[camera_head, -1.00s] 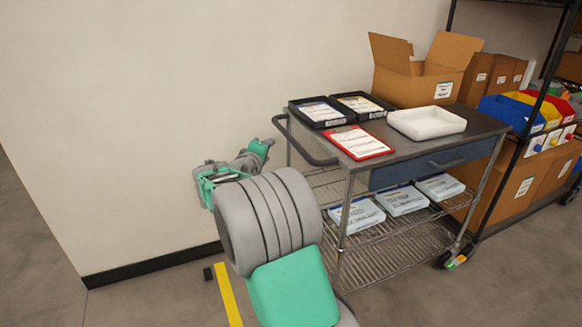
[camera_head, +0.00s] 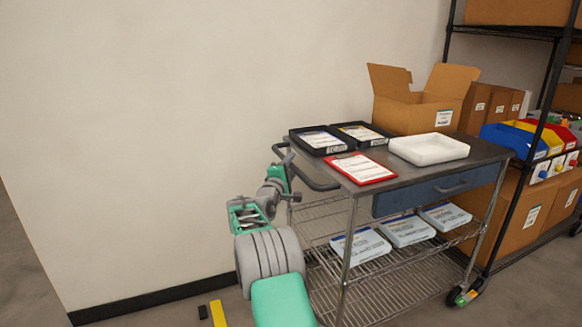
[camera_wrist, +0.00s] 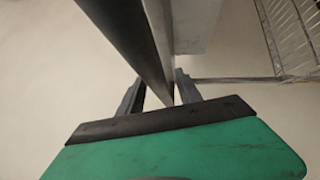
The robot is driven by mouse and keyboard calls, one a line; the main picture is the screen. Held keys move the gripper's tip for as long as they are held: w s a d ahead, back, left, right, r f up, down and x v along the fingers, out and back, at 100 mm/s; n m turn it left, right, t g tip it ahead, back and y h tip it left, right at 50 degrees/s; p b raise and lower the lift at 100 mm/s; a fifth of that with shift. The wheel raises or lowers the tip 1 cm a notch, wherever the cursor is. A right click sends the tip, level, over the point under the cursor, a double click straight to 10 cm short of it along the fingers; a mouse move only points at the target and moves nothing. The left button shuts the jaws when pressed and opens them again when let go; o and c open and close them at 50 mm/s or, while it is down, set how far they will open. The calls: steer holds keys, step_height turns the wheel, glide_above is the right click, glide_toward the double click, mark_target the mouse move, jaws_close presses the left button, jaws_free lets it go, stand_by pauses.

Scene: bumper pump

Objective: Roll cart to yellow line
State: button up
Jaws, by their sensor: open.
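The cart (camera_head: 410,178) is a metal trolley with a grey top, a blue drawer and wire shelves, standing against the wall. Its dark handle (camera_head: 318,184) sticks out at its left end. My gripper (camera_head: 287,153) is at that handle; the head view shows its fingers only small. In the wrist view, my gripper (camera_wrist: 158,95) is open, and the dark handle bar (camera_wrist: 128,38) runs down between its two fingers. I cannot tell whether either finger touches it. A short piece of the yellow line (camera_head: 218,314) shows on the floor at the bottom, left of the cart.
The cart carries black trays (camera_head: 318,140), a red clipboard (camera_head: 361,168), a white tray (camera_head: 430,150) and an open cardboard box (camera_head: 412,112). White packs (camera_head: 408,231) lie on a lower shelf. A loaded rack (camera_head: 525,150) stands at the right. Some floor is clear at lower left.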

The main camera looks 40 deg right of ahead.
steer(key=shift+c, duration=0.4)
jaws_close()
stand_by(0.9)
